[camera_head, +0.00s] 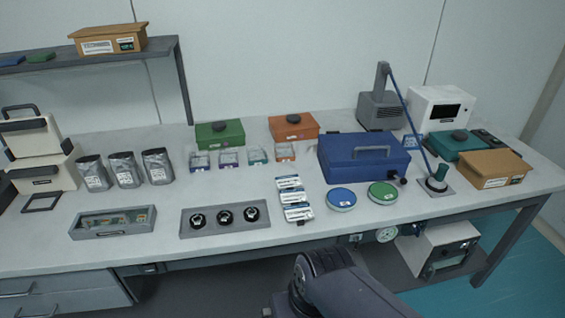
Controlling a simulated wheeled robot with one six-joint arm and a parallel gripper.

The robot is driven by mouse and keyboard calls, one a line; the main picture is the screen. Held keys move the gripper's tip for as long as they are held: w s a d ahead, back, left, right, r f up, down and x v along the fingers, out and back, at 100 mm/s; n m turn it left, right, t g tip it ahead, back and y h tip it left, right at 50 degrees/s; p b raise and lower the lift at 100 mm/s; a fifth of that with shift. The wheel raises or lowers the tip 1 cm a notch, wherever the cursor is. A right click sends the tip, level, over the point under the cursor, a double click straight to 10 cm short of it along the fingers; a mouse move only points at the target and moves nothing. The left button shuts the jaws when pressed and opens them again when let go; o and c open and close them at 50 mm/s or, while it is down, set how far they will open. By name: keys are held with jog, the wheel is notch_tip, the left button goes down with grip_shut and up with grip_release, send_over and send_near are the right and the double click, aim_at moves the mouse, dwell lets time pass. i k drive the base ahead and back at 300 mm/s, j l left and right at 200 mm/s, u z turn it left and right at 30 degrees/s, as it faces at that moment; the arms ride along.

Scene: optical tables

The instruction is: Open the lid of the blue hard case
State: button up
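The blue hard case (345,158) sits on the white bench, right of centre, with its lid shut. A grey handle lies on top of its lid. A small dark round part shows at its front right corner, and I cannot tell what it is. My dark arm link shows at the bottom middle, in front of the bench. My gripper is not in view.
A blue round dish (341,198) and a green round dish (382,192) lie just in front of the case. A blue-armed lamp (414,125) stands to its right. A cardboard box (487,168) sits farther right. An orange box (292,126) is behind left.

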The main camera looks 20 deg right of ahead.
aim_at(368, 148)
jog(key=z, duration=1.4)
